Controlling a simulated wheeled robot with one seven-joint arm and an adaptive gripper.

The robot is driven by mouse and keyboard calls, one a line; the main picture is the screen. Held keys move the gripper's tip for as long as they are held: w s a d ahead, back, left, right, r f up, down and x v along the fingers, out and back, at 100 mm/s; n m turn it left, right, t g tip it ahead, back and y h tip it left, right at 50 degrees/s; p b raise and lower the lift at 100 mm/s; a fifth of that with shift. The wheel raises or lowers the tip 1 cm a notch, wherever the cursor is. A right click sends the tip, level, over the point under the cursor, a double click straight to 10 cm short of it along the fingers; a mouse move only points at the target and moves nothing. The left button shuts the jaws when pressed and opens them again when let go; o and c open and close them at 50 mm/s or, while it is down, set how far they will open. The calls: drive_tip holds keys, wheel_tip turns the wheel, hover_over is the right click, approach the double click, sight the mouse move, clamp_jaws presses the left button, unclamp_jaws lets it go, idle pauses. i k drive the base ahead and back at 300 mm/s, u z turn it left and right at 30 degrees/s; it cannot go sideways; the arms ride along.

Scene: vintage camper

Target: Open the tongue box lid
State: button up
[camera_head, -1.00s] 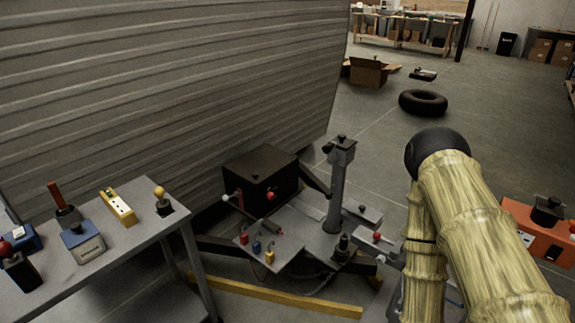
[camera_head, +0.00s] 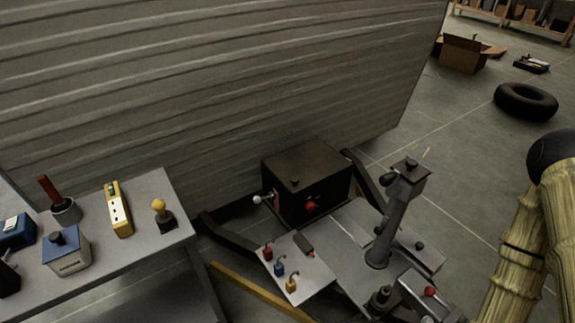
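The tongue box (camera_head: 330,198) is a dark box on the trailer tongue, against the ribbed camper wall. My arm, with bamboo-like links, stands at the right edge, well apart from the box. My gripper is outside the picture.
A jack post (camera_head: 392,218) stands right of the box. A grey table (camera_head: 150,187) with several gadgets is at left. A yellow bar (camera_head: 255,292) lies on the floor. A tire (camera_head: 526,101) and carton (camera_head: 463,54) are farther back, with open floor between.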

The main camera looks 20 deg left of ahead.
sight(301, 167)
drive_tip(key=u, duration=0.6)
drive_tip(key=i, duration=0.85)
drive_tip(key=u, duration=0.65)
